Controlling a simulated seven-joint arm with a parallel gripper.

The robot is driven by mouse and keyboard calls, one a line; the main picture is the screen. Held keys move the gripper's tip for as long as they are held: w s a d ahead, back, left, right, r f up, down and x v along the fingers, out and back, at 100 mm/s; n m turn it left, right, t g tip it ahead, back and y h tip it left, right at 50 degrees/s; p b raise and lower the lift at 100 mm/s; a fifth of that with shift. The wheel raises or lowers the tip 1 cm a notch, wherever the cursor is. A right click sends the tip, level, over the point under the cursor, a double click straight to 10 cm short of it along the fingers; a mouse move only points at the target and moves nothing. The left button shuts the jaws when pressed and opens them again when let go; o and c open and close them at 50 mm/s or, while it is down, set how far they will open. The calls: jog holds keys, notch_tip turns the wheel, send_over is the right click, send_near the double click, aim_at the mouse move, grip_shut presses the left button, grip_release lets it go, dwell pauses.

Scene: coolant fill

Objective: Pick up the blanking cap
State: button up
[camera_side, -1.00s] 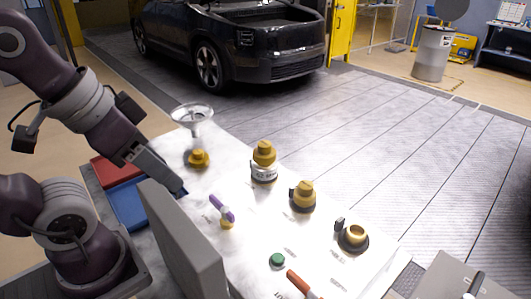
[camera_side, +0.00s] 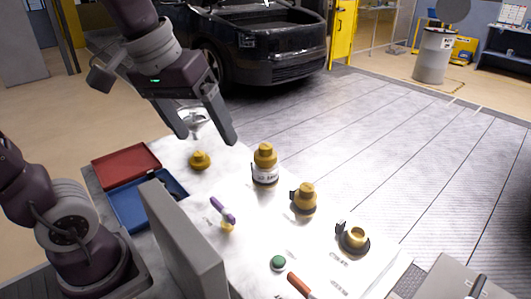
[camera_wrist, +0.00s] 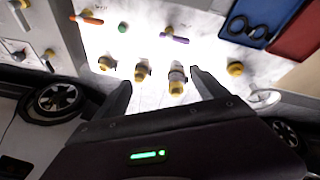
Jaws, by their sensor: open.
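Several gold caps show, and I cannot tell for sure which is the blanking cap. One lies alone on the white table (camera_side: 262,225), a loose gold cap (camera_side: 200,160), also in the wrist view (camera_wrist: 235,69). Another tops a labelled bottle (camera_side: 265,175), seen in the wrist view (camera_wrist: 177,78). A third sits on a dark-based fitting (camera_side: 304,199), also in the wrist view (camera_wrist: 141,72). A small green cap (camera_side: 278,262) lies near the front. My gripper (camera_side: 208,138) is open and empty, raised above the table; its fingers (camera_wrist: 160,78) point toward the objects.
A clear funnel (camera_side: 196,117) stands behind my fingers. A red tray (camera_side: 125,166) and blue tray (camera_side: 140,206) lie left. A purple-handled tool (camera_side: 222,209), an open brass fitting (camera_side: 355,238) and an orange-handled tool (camera_side: 298,285) are on the table. A grey panel (camera_side: 183,245) rises in front.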

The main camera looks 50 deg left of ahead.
jog(key=w+a+n+g, duration=0.1)
jog(key=w+a+n, duration=0.1)
jog(key=w+n, duration=0.35)
jog(key=n+g, duration=0.3)
jog(key=n, duration=0.5)
send_over(265, 145)
jog(key=shift+m, duration=0.25)
jog(key=f, duration=1.1)
jog(key=shift+w+a, duration=0.1)
jog(key=shift+w, duration=0.1)
notch_tip(265, 145, down, 7)
jog(key=shift+s+f, duration=0.1)
jog(key=shift+s, duration=0.05)
jog(key=c, duration=1.4)
